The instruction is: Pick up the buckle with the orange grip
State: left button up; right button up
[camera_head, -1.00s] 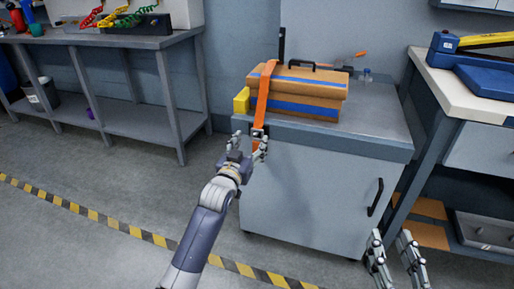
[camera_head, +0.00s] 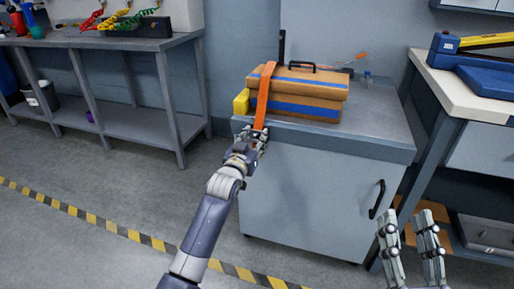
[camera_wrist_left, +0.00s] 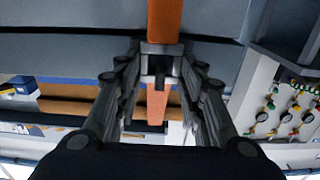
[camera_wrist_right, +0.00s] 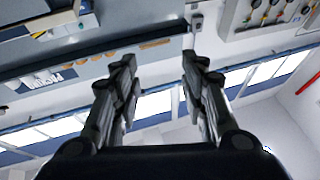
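The orange strap (camera_head: 263,98) runs over the brown and blue case and hangs over the cabinet's front edge. In the left wrist view, the strap (camera_wrist_left: 165,18) enters a grey metal buckle (camera_wrist_left: 161,62), with a lighter orange grip (camera_wrist_left: 157,104) below it. My left gripper (camera_head: 254,136) is at the strap's hanging end. In its wrist view its fingers (camera_wrist_left: 161,58) stand apart on either side of the buckle, with no clear contact visible. In the head view the hand mostly hides the buckle. My right gripper (camera_head: 410,217) is open and empty, right of the cabinet door.
The case (camera_head: 300,92) sits on the grey cabinet (camera_head: 310,195), with a yellow block (camera_head: 241,101) at its left. A workbench (camera_head: 478,98) stands close on the right, near my right gripper. Another bench (camera_head: 100,42) is at back left. The floor in front is clear.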

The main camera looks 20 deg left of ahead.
pick_arm(q)
jog(key=shift+r, duration=0.1)
pick_arm(e)
jog(key=shift+f, duration=0.1)
pick_arm(q)
jog(key=shift+r, duration=0.15)
jog(key=shift+r+p, duration=0.55)
pick_arm(e)
notch_tip(320, 180, down, 13)
jog(key=d+g+h+p, duration=0.2)
jog(key=g+h, duration=0.1)
jog(key=g, duration=0.5)
pick_arm(q)
jog(key=s+f+p, duration=0.2)
jog(key=s, duration=1.9)
jog(key=shift+s+f+p, duration=0.25)
jog(key=shift+f+p, duration=0.1)
jog(key=shift+f, duration=0.05)
pick_arm(e)
jog(key=s+d+f+g+h, duration=0.2)
jog(key=s+d+f+g, duration=0.2)
jog(key=s+f+g, duration=0.3)
jog(key=shift+s+f+m, duration=0.3)
jog(key=shift+s+f, duration=1.15)
jog(key=shift+f, duration=0.15)
